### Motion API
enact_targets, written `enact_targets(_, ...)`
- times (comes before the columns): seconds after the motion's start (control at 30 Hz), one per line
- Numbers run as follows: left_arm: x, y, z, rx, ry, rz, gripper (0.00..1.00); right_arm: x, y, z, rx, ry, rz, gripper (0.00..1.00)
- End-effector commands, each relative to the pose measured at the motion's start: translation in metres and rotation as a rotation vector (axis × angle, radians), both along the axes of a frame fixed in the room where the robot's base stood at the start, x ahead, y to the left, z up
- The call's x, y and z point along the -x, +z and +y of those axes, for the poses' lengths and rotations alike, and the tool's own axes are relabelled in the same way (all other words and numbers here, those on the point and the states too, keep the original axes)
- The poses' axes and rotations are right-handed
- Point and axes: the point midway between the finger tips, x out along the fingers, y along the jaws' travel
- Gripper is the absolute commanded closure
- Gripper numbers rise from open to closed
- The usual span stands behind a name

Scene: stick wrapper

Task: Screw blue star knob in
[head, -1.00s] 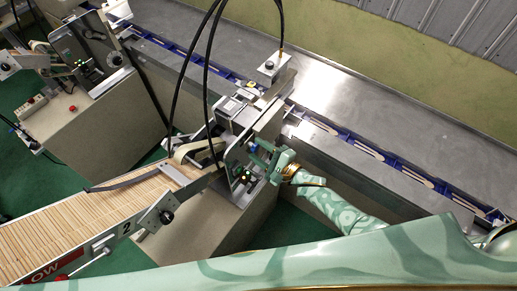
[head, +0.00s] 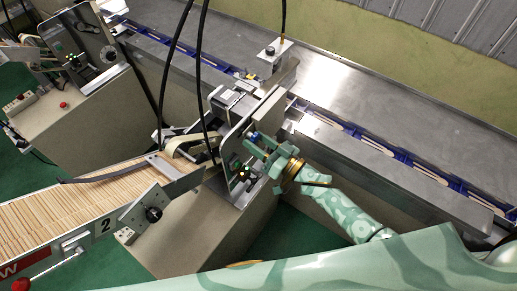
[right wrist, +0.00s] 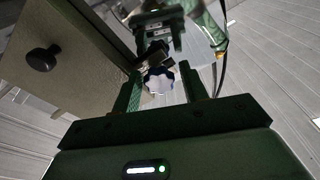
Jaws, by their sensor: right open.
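The blue star knob (right wrist: 158,80) shows in the right wrist view as a blue-white lobed knob on the machine, just beyond and between my finger tips. I cannot tell whether the fingers touch it. My right gripper (right wrist: 161,88) is open, with one green finger on each side of the knob. In the head view my right gripper (head: 260,148) is at the right side of the stick feeder's metal plate (head: 238,135).
A black round knob (right wrist: 42,58) sits on a panel at left in the right wrist view. The stick conveyor (head: 85,205) runs to the lower left. The blue chain conveyor (head: 385,150) runs behind my right gripper. Black cables (head: 200,70) hang over the feeder.

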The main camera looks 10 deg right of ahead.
Motion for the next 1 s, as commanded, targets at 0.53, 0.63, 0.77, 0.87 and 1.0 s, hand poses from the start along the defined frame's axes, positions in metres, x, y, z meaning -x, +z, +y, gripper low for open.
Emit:
enact_targets(0.53,0.001,-0.033,0.000,0.001,0.000,0.001,1.00,-0.004,0.006,-0.002,0.465,-0.004,-0.472,0.55)
enact_targets(0.63,0.001,-0.031,0.000,0.001,0.000,0.001,1.00,-0.004,0.007,-0.002,0.463,-0.004,-0.471,0.55)
enact_targets(0.77,0.001,-0.029,0.000,0.000,0.000,0.001,1.00,-0.005,0.009,-0.003,0.462,-0.004,-0.471,0.55)
enact_targets(0.87,0.001,-0.029,0.000,0.001,0.000,0.001,1.00,-0.005,0.008,-0.003,0.462,-0.005,-0.470,0.55)
enact_targets(1.0,0.001,-0.029,0.000,0.001,0.000,0.001,1.00,-0.006,0.008,-0.003,0.462,-0.005,-0.470,0.77)
